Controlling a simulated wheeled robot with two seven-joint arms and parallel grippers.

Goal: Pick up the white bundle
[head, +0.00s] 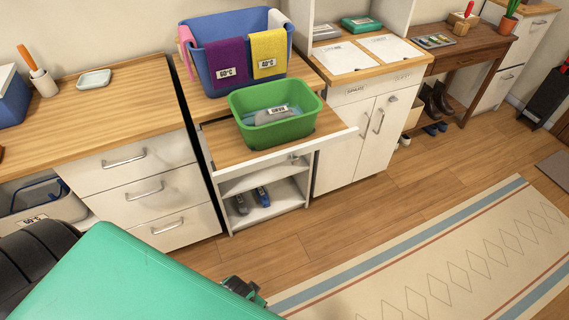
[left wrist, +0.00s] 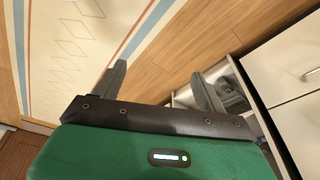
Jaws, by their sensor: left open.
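A white cloth (head: 280,20) hangs over the back right rim of the blue basket (head: 213,52); it is the only white cloth I make out, and I cannot tell whether it is the white bundle. My left gripper (head: 245,290) is at the bottom of the head view, in front of the cabinets and well apart from the basket. In the left wrist view its two fingers (left wrist: 158,69) are spread with nothing between them, above the wooden floor. My right gripper is not in view.
A green tub (head: 310,101) with grey cloth stands on a pulled-out shelf (head: 217,150) before the blue basket. Purple, yellow and pink cloths hang on that basket. Another basket (head: 30,202) sits low at left. The floor (head: 345,215) in front is clear beside a patterned rug (head: 440,255).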

